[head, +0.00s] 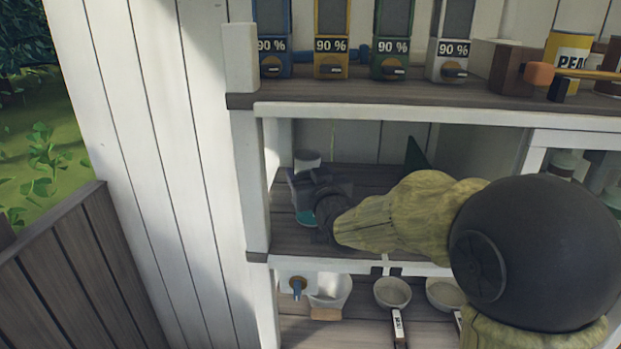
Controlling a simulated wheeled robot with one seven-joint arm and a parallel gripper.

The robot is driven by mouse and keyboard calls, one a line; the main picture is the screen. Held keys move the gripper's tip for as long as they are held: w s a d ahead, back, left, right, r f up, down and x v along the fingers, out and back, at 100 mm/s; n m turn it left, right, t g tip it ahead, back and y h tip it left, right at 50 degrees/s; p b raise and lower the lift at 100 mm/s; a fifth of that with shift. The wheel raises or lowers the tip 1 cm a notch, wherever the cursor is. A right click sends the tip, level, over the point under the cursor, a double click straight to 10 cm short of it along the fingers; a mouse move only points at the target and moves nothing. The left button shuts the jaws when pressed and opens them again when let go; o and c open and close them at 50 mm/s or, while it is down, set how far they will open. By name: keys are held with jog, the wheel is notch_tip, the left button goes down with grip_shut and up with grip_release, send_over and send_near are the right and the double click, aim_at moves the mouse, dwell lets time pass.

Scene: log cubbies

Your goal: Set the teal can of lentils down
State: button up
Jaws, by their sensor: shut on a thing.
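My gripper (308,186) reaches into the left end of the middle cubby and is shut on the teal can of lentils (306,219). The dark fingers cover most of the can; a teal part shows low down, close above the wooden shelf board (285,238). I cannot tell whether the can's base touches the board. A pale round thing (307,158) shows just above the fingers, and I cannot tell whether it is part of the can.
A white post (255,185) stands close on the left. A dark green pointed thing (415,153) stands behind my arm. The upper shelf holds several dispensers (332,40) and a yellow can (568,50). Scoops (392,292) and a white pot (330,290) sit below.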

jog(key=shift+d+f, duration=0.1)
jog(key=shift+f, duration=0.65)
jog(key=shift+f, duration=0.1)
jog(key=o, duration=1.2)
jog(key=shift+o, duration=0.2)
jog(key=shift+s+d+b, duration=0.2)
jog(key=shift+s+b, duration=0.1)
jog(key=shift+s, duration=0.15)
jog(key=b+v, duration=0.4)
jog(key=v, duration=0.7)
jog(key=shift+b, duration=0.3)
